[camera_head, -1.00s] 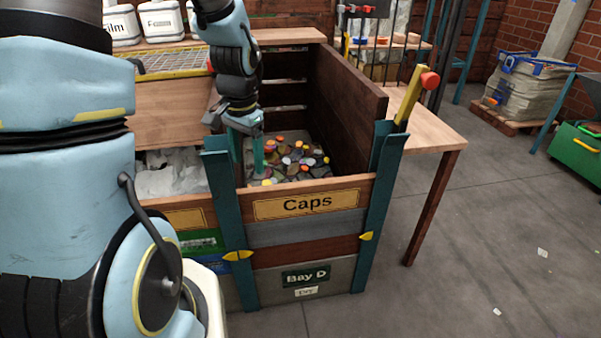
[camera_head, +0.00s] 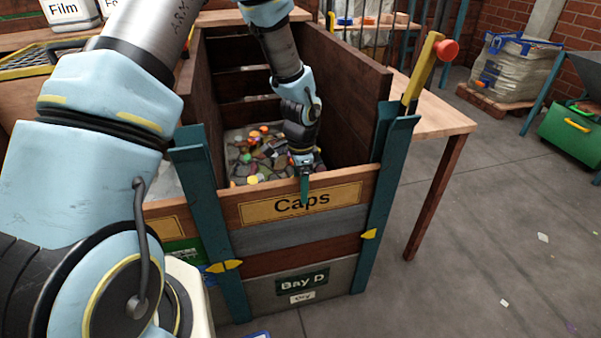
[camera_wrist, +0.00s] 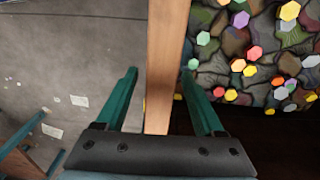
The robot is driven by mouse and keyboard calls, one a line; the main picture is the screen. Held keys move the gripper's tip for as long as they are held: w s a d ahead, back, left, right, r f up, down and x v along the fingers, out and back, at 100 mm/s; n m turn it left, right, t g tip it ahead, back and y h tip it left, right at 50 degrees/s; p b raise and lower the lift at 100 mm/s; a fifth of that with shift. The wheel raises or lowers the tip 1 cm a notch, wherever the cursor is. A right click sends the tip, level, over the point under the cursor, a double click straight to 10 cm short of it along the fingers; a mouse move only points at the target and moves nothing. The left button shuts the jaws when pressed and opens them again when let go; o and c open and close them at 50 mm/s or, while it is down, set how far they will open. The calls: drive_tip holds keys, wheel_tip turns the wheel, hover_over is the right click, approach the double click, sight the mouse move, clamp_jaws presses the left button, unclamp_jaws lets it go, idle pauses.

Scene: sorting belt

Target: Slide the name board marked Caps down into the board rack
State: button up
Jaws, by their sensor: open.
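The name board marked Caps (camera_head: 345,197) stands upright between two teal posts, the left post (camera_head: 215,215) and the right post (camera_head: 385,190). It is the top board of the stack, directly above a grey board (camera_head: 300,232). My gripper (camera_head: 304,186) is over the middle of its top edge, with one teal finger showing in front of the board. In the wrist view, the open fingers of my gripper (camera_wrist: 159,75) lie on either side of the board's wooden top edge (camera_wrist: 166,40), with gaps showing. The far finger is hidden in the head view.
Behind the board is a wooden bin with a heap of coloured caps (camera_head: 255,150). Below are a red-brown board (camera_head: 290,258) and a Bay D panel (camera_head: 330,288). A yellow lever with a red knob (camera_head: 425,70) rises by the right post.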

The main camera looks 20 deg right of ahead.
drive_tip(key=shift+f, duration=2.15)
clamp_jaws()
idle(1.3)
drive_tip(key=shift+r, duration=0.1)
wheel_tip(320, 180, up, 34)
drive_tip(key=p, duration=2.5)
